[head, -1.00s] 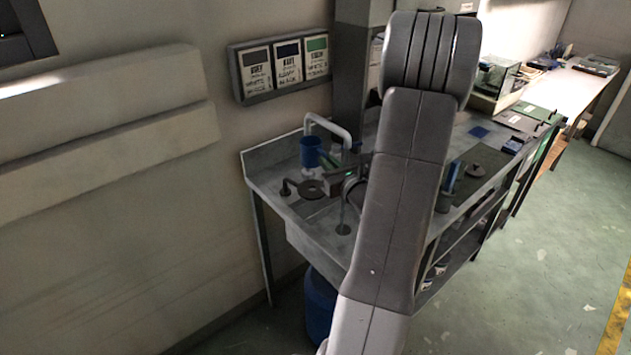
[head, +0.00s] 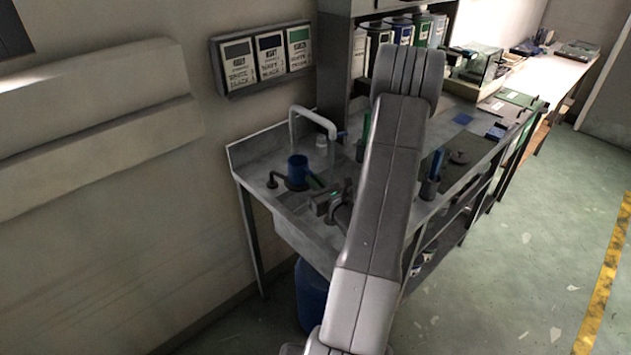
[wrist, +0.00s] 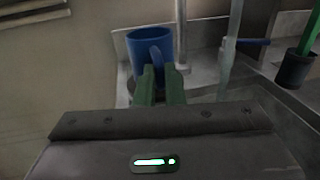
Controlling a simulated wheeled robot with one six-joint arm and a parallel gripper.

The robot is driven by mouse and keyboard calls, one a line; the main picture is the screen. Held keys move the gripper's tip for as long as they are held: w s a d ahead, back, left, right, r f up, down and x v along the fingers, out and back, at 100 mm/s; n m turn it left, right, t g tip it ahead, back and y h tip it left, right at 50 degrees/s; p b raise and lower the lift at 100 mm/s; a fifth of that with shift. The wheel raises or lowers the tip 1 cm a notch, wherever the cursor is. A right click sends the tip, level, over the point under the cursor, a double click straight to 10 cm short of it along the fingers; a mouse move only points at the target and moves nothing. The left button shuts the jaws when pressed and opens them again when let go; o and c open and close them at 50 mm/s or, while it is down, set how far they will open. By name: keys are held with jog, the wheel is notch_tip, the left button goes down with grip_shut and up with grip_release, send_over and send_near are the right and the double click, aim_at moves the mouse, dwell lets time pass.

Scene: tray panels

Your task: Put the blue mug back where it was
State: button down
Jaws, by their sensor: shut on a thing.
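The blue mug (head: 297,168) is upright at the sink end of the metal bench, over a dark round disc (head: 284,183). I cannot tell whether its base touches the disc. My gripper (head: 314,181) reaches it from the right with green fingers. In the wrist view the mug (wrist: 148,48) stands just beyond the fingertips (wrist: 160,82), its handle facing me. The fingers are shut on the handle and hide its lower part and part of the mug's base.
A pale bent tap pipe (head: 311,115) rises close behind the mug. Three label panels (head: 264,60) hang on the wall. A blue drum (head: 311,292) is under the bench.

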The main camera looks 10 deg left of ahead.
jog(key=shift+f+b, duration=0.2)
jog(key=shift+b, duration=0.1)
jog(key=c, duration=1.5)
grip_release()
jog(key=shift+r+p, duration=0.2)
jog(key=shift+p, duration=0.1)
jog(key=b+v, duration=0.3)
jog(key=v, duration=0.9)
